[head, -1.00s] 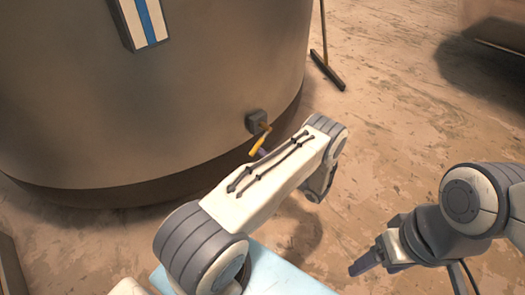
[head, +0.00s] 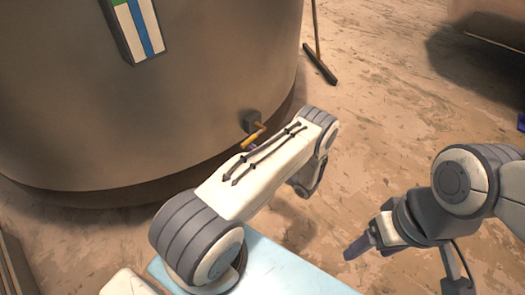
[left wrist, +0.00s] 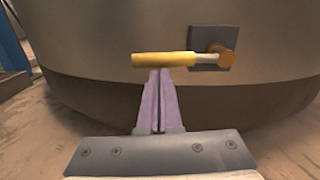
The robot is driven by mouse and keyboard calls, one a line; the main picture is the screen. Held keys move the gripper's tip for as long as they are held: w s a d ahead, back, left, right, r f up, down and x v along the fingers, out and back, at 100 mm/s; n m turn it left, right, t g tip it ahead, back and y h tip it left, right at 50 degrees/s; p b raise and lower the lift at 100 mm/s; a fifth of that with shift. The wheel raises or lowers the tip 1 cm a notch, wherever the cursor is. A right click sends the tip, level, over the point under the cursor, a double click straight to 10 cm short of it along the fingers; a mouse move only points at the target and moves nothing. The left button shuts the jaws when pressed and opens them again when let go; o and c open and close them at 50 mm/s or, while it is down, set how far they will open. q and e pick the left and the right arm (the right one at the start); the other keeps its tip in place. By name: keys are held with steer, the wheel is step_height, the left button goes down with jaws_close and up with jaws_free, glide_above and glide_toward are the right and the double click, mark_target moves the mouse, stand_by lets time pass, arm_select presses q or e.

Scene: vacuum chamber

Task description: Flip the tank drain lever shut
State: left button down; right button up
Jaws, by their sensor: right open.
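The tank drain lever (head: 252,138) has a yellow handle and sits on a dark square mount low on the big tank (head: 150,110). In the left wrist view the yellow handle (left wrist: 162,59) lies almost level, pointing left from its pivot on the right. My left gripper (left wrist: 160,74) is shut and empty, its purple fingertips right under the handle; I cannot tell whether they touch it. In the head view this gripper is mostly hidden behind my left arm. My right gripper (head: 358,247) is open and empty, well away to the right.
A panel with a blue stripe (head: 138,28) is fixed higher on the tank wall. A broom-like tool (head: 320,62) stands to the right of the tank. The sandy floor between the tank and my right arm is clear.

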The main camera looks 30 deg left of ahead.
stand_by(0.4)
arm_select(q)
step_height(320, 180, down, 5)
steer(key=b, duration=0.4)
steer(key=s+d+p, duration=0.1)
steer(key=d+p, duration=0.2)
steer(key=d, duration=0.7)
steer(key=shift+s+d+r, duration=0.3)
steer(key=shift+s+d, duration=0.05)
